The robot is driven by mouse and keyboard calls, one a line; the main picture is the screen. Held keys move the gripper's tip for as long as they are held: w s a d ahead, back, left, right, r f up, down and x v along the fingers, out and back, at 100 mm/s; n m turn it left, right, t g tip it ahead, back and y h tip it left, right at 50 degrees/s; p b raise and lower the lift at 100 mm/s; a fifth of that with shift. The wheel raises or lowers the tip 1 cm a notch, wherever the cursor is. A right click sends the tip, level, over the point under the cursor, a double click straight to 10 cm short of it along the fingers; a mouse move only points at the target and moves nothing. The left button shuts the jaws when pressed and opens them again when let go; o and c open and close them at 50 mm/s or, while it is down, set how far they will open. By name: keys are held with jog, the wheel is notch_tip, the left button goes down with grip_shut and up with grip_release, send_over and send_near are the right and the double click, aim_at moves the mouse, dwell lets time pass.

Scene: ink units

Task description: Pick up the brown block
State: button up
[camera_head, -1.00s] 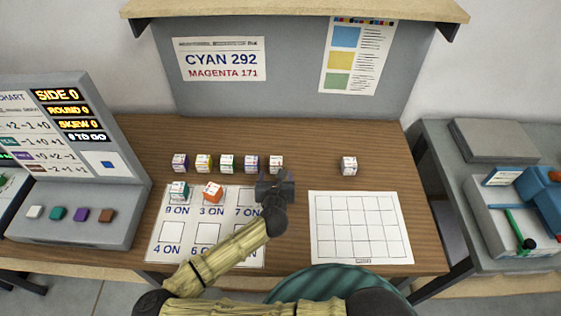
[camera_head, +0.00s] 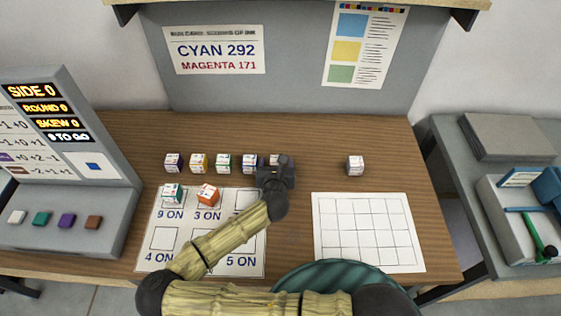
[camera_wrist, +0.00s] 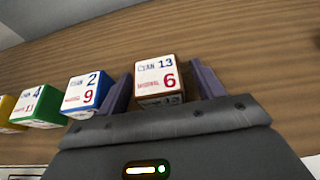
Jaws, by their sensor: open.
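The brown block (camera_wrist: 159,82) has a white label face reading CYAN 13 and a 6, with brown edges. In the wrist view it stands between the two fingers of my gripper (camera_wrist: 161,90), which are open on either side of it. A gap shows between the block and the right finger; whether the left one touches it I cannot tell. In the head view the block (camera_head: 275,158) is at the right end of a row, partly hidden behind my gripper (camera_head: 276,170).
A blue-sided block (camera_wrist: 88,92) stands close left of my gripper, then a green block (camera_wrist: 38,107). An orange block (camera_head: 208,195) and a teal block (camera_head: 172,193) sit on the number sheet (camera_head: 200,258). A lone block (camera_head: 355,166) stands right, behind the grid sheet (camera_head: 366,232).

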jog(key=shift+w+a, duration=0.1)
jog(key=shift+w, duration=0.2)
jog(key=shift+s+r, duration=0.1)
jog(key=shift+s, duration=0.4)
jog(key=shift+w, duration=0.1)
jog(key=shift+c, duration=0.7)
jog(key=c, duration=0.9)
notch_tip(320, 180, up, 10)
jog(key=shift+w, duration=0.1)
